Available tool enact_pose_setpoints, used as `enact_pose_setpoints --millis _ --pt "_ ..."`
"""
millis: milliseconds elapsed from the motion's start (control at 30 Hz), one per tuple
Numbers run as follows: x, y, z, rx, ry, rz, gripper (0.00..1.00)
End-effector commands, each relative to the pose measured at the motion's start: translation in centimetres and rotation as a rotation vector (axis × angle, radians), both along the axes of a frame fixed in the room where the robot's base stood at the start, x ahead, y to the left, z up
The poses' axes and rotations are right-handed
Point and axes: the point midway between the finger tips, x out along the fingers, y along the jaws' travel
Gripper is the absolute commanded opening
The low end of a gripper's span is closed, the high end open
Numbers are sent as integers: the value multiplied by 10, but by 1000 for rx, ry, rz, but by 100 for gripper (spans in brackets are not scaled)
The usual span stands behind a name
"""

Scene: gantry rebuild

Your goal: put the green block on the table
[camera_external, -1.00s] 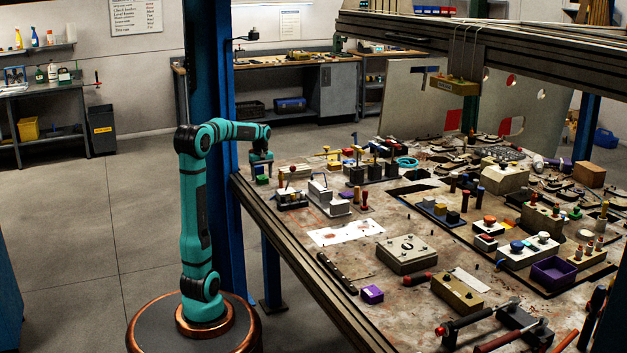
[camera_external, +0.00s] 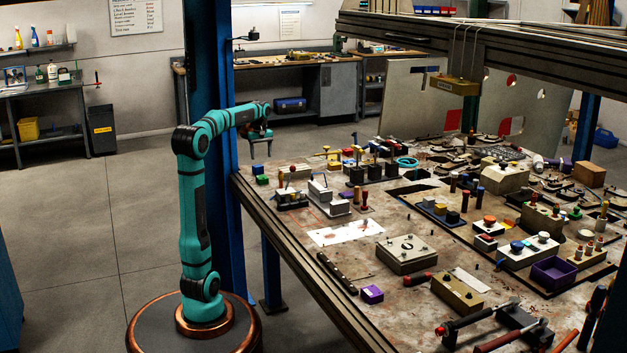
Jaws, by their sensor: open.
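A small green block (camera_external: 263,180) sits on the table (camera_external: 290,232) near its far left corner. A blue block (camera_external: 257,169) is right behind it; I cannot tell whether the two touch. My gripper (camera_external: 261,155) is open and empty, a little above the two blocks, with its fingers pointing down. There is a visible gap between the fingertips and the green block.
Blue gantry post (camera_external: 209,90) rises close behind my arm. Many tools and boxes crowd the table's right; bare table lies toward the front left.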

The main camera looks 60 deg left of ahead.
Motion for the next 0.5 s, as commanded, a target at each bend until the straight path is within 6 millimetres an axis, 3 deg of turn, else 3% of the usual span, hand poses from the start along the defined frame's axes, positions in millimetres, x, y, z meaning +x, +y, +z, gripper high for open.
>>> enact_pose_setpoints --millis 167,500 --pt "5 -20 6 39 -42 -60 67" --pt "21 -133 37 290 -303 -425 67"
